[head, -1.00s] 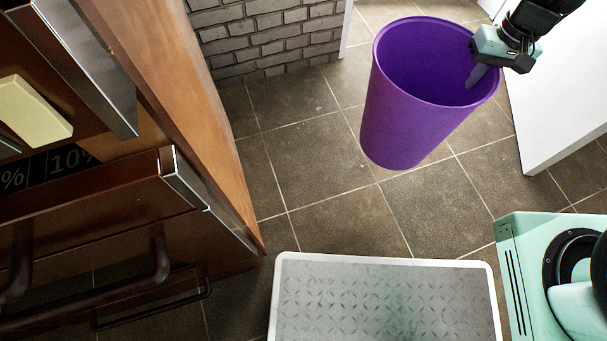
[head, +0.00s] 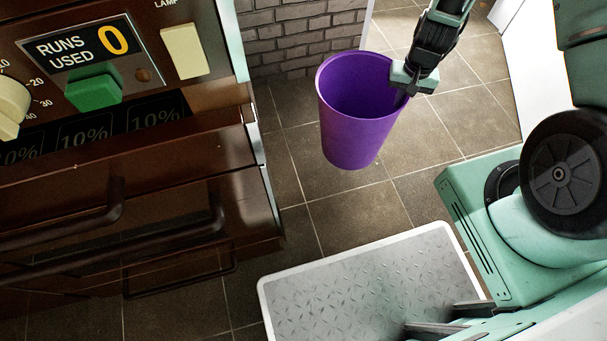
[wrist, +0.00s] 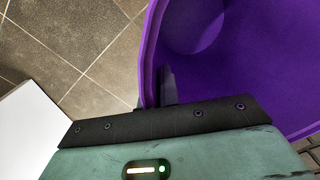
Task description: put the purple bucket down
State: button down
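The purple bucket (head: 347,128) is an empty, tapered, open-topped bin in the head view. It hangs nearly upright, slightly tilted, and looks to be above the tiled floor; the exact gap under it cannot be told. My gripper (head: 405,92) is shut on the right side of its rim, with one finger inside the bucket. In the wrist view the bucket's wall (wrist: 151,50) runs between the fingers at my gripper (wrist: 158,90), and its inside fills the right. The outer finger is mostly hidden there.
A brown wooden unit with drawers (head: 110,200), a green button (head: 94,87) and dials stands at left. A grey brick wall (head: 300,38) is behind. A white panel (head: 520,80) stands at right. Tiled floor (head: 360,215) is clear around the bucket. My base plate is below.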

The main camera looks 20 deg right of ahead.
aim_at(344, 135)
jog(key=s+d+f+m+p, duration=0.1)
jog(key=s+d+f+m, duration=0.25)
jog(key=f, duration=0.25)
jog(key=shift+t, duration=0.3)
jog(key=a+b, duration=0.4)
jog(key=a, duration=1.6)
jog(key=shift+a+f, duration=0.1)
jog(key=shift+a, duration=0.05)
notch_tip(344, 135, down, 7)
jog(key=b, duration=0.4)
jog(key=shift+a+b, duration=0.2)
jog(key=shift+b, duration=0.2)
jog(key=c, duration=1.6)
grip_release()
jog(key=shift+f, duration=0.1)
jog(key=shift+c, duration=0.2)
